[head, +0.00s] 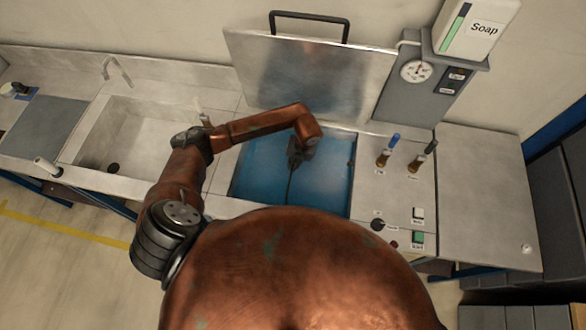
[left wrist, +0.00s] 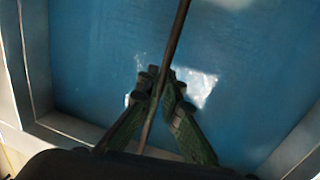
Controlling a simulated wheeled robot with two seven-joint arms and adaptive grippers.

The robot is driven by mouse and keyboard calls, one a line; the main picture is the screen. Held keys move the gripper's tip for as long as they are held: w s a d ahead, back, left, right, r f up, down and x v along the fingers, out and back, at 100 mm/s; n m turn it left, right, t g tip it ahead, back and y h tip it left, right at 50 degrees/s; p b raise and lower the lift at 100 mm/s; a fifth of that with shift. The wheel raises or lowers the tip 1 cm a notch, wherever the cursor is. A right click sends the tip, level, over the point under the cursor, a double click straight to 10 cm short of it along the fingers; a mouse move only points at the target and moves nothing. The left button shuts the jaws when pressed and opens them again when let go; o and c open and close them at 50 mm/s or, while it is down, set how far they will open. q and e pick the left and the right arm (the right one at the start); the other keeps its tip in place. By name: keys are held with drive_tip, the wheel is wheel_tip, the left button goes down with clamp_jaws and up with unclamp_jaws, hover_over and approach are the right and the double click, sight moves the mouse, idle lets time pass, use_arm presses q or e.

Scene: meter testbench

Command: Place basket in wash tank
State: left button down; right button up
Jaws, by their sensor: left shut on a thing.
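The wash tank (head: 330,182) is open and filled with blue liquid; its blue surface (left wrist: 90,70) also fills most of the left wrist view. My left gripper (head: 295,160) points down over the tank. In the left wrist view the left gripper (left wrist: 161,82) is shut on a thin dark rod (left wrist: 178,35). The rod (head: 290,186) also shows below the gripper in the head view. It looks like a basket handle, but no basket body can be made out. I cannot tell how deep the rod sits. My right gripper is not in view.
The tank's raised metal lid (head: 310,80) stands behind it. A sink (head: 130,135) lies to the left. A panel with knobs and buttons (head: 395,200) is to the right, beside a clear metal counter (head: 485,190).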

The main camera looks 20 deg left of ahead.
use_arm(q)
wheel_tip(320, 180, down, 3)
drive_tip(key=shift+f, duration=0.15)
drive_tip(key=c, duration=2.1)
unclamp_jaws()
drive_tip(key=r, duration=0.4)
drive_tip(key=d+r+b, duration=0.1)
drive_tip(key=r, duration=0.3)
drive_tip(key=d+r, duration=0.1)
drive_tip(key=r, duration=0.2)
drive_tip(key=shift+w+d+r, duration=0.1)
drive_tip(key=shift+w+r, duration=0.15)
drive_tip(key=shift+r, duration=0.15)
